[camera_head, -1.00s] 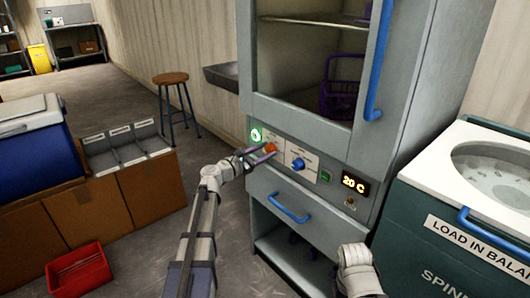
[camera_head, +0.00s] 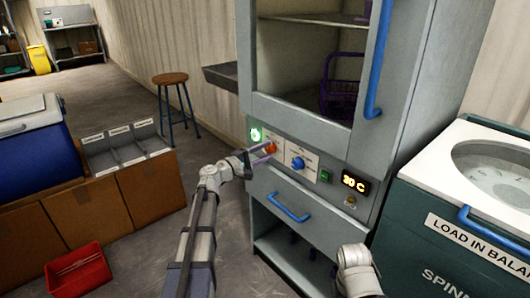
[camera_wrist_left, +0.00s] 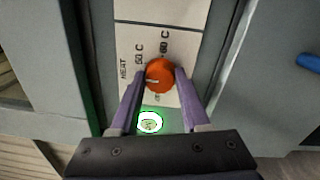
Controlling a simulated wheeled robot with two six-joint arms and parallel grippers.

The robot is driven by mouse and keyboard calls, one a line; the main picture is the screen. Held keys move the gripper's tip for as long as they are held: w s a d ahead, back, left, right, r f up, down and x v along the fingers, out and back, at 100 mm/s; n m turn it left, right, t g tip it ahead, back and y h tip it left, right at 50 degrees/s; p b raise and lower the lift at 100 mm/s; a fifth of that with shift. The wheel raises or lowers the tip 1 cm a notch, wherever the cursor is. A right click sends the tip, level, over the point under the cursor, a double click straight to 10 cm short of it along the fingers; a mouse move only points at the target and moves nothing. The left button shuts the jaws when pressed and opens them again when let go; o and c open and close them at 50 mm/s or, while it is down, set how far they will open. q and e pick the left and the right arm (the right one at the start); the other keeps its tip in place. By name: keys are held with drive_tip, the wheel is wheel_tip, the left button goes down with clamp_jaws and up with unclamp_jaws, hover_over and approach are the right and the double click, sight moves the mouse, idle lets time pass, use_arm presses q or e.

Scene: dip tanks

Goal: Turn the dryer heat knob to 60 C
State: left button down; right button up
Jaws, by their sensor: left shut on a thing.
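The orange dryer heat knob (camera_head: 271,147) sits on a white plate on the dryer's control panel. My left gripper (camera_head: 262,154) is at the knob. In the left wrist view the knob (camera_wrist_left: 160,75) lies between the purple fingers of my left gripper (camera_wrist_left: 160,84), which are shut on it. Its pale pointer mark is toward the left in that view. The "HEAT", "50 C" and "60 C" labels show around it; another label is partly hidden. The orange display (camera_head: 355,183) seems to read 20 C or 30 C. My right gripper is not visible, only part of my right arm.
A blue knob (camera_head: 298,163) is right of the heat knob, and a green-ringed round light (camera_head: 255,134) is left of it. A blue drawer handle (camera_head: 288,207) is below. The white-topped spinner (camera_head: 463,221) stands to the right, a wooden stool (camera_head: 171,79) behind left.

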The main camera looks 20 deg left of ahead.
use_arm(q)
drive_tip(key=m, duration=0.4)
drive_tip(key=shift+f+m, duration=0.1)
drive_tip(key=shift+m, duration=0.2)
drive_tip(key=m, duration=0.4)
drive_tip(key=shift+m, duration=0.4)
drive_tip(key=m, duration=0.4)
drive_tip(key=shift+f+g, duration=0.1)
drive_tip(key=shift+g, duration=0.3)
drive_tip(key=shift+a+m, duration=0.1)
drive_tip(key=shift+m, duration=1.9)
drive_tip(key=shift+c, duration=1.9)
unclamp_jaws()
drive_tip(key=v, duration=0.7)
drive_tip(key=shift+s+a, duration=0.3)
